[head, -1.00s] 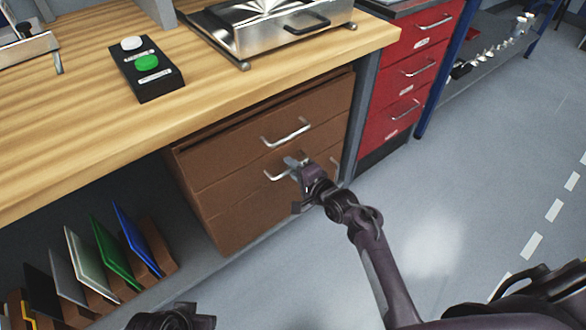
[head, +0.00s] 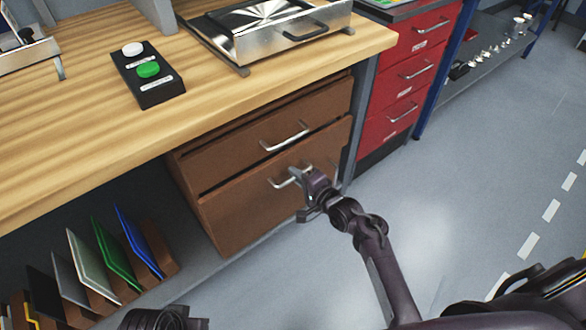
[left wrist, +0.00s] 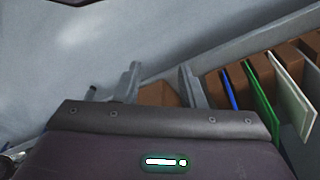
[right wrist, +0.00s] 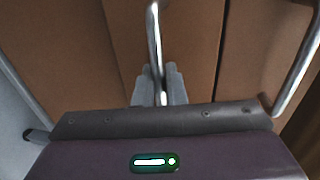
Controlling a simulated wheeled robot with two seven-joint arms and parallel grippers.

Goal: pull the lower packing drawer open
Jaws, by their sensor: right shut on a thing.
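The brown cabinet under the bench has an upper drawer (head: 240,142) with a silver handle (head: 284,138) and a lower packing drawer (head: 240,215). The lower drawer stands slightly out, with a dark gap along its top edge. My right gripper (head: 300,178) is shut on the lower drawer's silver handle (head: 280,183). In the right wrist view the handle (right wrist: 154,40) runs between the close-set fingers (right wrist: 160,88), and the upper handle (right wrist: 298,70) is at the right. My left gripper (left wrist: 160,85) has its fingers apart and holds nothing.
A rack of upright coloured panels (head: 112,255) stands left of the cabinet. The wooden bench top (head: 90,120) overhangs the drawers. A red drawer unit (head: 408,75) stands to the right. The grey floor (head: 450,200) right of my right arm is clear.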

